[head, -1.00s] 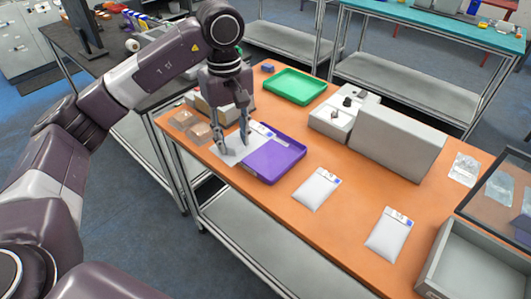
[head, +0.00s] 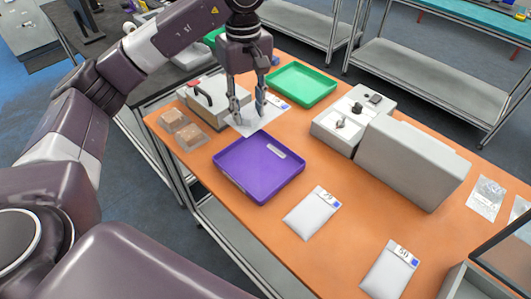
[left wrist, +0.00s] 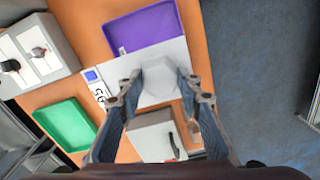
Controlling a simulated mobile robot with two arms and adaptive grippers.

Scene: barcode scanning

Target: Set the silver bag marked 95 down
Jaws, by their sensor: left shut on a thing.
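My left gripper (head: 249,114) points down and is shut on the silver bag (head: 264,120), just behind the purple tray (head: 222,176). The bag is flat and pale, with a printed label at its right end in the head view. In the left wrist view the bag (left wrist: 178,54) lies between the fingers (left wrist: 158,86), its label turned sideways and hard to read. The purple tray (left wrist: 140,30) is beside it there. I cannot tell whether the bag touches the table. My right gripper is not in view.
A green tray (head: 301,84), a grey box (head: 412,160), a handled device (head: 217,97) and brown packs (head: 188,137) surround the workspace. Table between purple tray and grey box is clear.

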